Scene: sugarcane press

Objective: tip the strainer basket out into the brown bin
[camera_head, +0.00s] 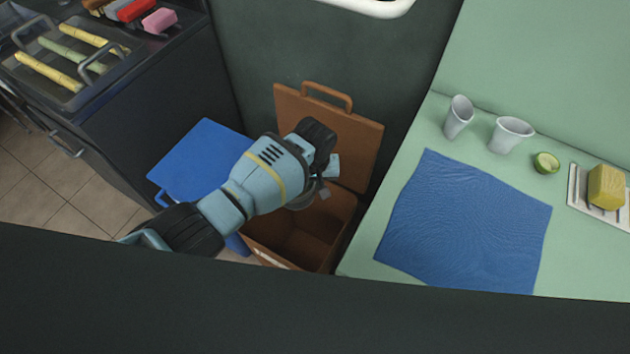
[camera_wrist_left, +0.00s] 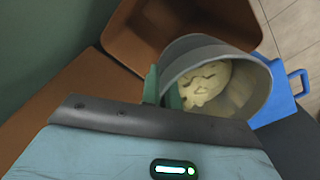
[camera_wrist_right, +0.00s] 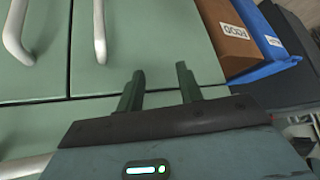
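My left gripper (camera_head: 324,172) is above the brown bin (camera_head: 318,248), whose lid (camera_head: 360,138) stands open at the back. In the left wrist view its fingers (camera_wrist_left: 161,88) are shut on the wall of the grey strainer basket (camera_wrist_left: 258,75). The basket holds a pale, lumpy mass of pulp (camera_wrist_left: 207,85). It looks tilted, with its mouth facing the wrist camera. In the head view the arm hides most of the basket (camera_head: 303,201). The brown bin also shows behind it in the left wrist view (camera_wrist_left: 150,40). My right gripper (camera_wrist_right: 160,88) is open and empty.
A blue bin (camera_head: 203,155) stands left of the brown one. The green counter (camera_head: 365,255) on the right holds a blue cloth (camera_head: 465,225), two cups (camera_head: 459,115) and a cut lime (camera_head: 546,162). Cabinet doors (camera_wrist_right: 140,40) with handles are before my right gripper.

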